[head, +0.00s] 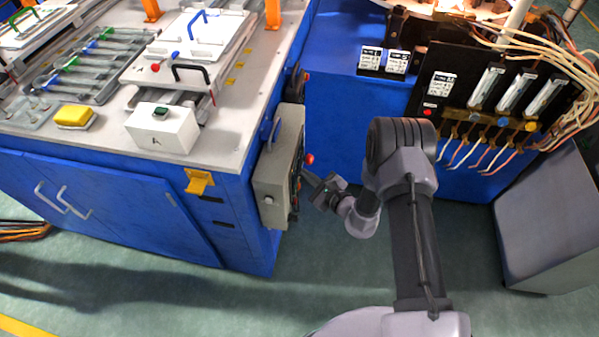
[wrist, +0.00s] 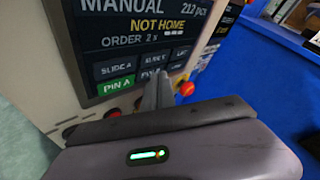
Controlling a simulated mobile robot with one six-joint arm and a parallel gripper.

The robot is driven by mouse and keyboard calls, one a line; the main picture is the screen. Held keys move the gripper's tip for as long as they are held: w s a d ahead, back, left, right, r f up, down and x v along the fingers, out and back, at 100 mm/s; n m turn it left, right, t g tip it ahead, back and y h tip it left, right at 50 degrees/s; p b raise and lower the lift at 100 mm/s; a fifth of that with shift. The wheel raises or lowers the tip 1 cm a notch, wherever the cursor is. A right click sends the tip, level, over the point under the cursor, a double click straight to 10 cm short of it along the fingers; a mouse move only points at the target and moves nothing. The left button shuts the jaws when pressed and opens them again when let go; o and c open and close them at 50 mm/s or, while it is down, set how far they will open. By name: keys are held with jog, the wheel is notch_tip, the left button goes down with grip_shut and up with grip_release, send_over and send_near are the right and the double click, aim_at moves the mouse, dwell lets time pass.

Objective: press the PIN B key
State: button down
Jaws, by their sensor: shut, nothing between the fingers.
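The control panel (wrist: 95,50) fills the upper left of the wrist view, tilted, with a dark screen reading MANUAL and NOT HOME. Its lower rows hold small keys: PIN A (wrist: 117,85) is lit green, and a dark key (wrist: 150,73) to its right, where PIN B would sit, is partly hidden by my fingers. My gripper (wrist: 160,78) is shut and empty, its tips over or just in front of that dark key. I cannot tell whether they touch it. In the head view the panel's grey box (head: 278,168) is seen edge-on, with my gripper (head: 308,175) close to its right face.
A red button (wrist: 187,88) sits just right of my fingers. The box hangs on the end of the blue workbench (head: 120,200). Green floor (head: 250,300) lies open below.

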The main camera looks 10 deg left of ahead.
jog(key=shift+d, duration=0.7)
jog(key=shift+s+d+b, duration=0.1)
jog(key=shift+d+b, duration=0.2)
jog(key=shift+d, duration=2.2)
